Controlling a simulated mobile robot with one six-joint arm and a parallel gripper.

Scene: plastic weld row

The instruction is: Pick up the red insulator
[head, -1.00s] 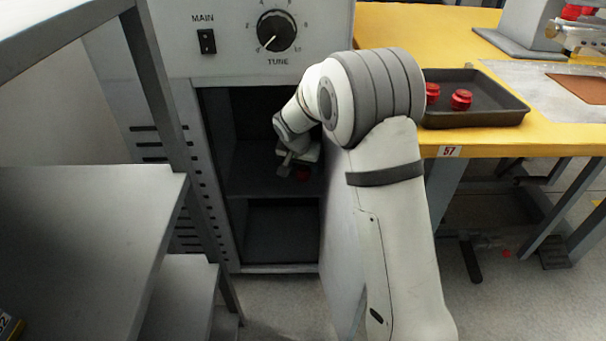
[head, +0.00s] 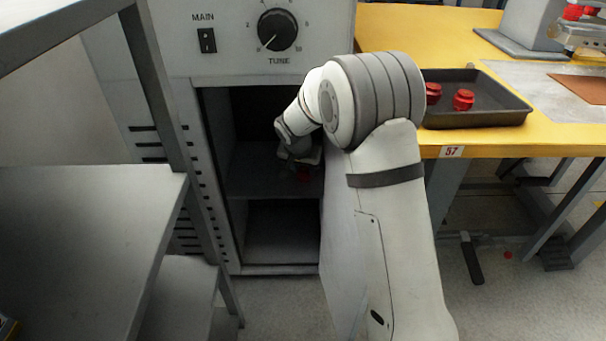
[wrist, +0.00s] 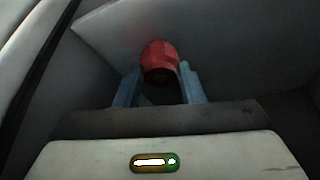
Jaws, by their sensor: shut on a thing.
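A red insulator (wrist: 160,60) sits between the two blue-grey fingers of my gripper (wrist: 158,84) in the wrist view. The fingers are shut on its sides. In the head view the same insulator (head: 303,174) is a small dark red patch below my gripper (head: 298,160), inside the cabinet's upper compartment, just above or on the shelf; I cannot tell whether it touches. The fingertips are dim and partly hidden by shadow in the head view.
The open cabinet (head: 222,215) has a shelf (head: 250,183) and side walls close around my gripper. A black tray (head: 490,118) with other red insulators (head: 463,100) stands on the yellow table (head: 420,30) at right. A grey rack (head: 80,230) stands at left.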

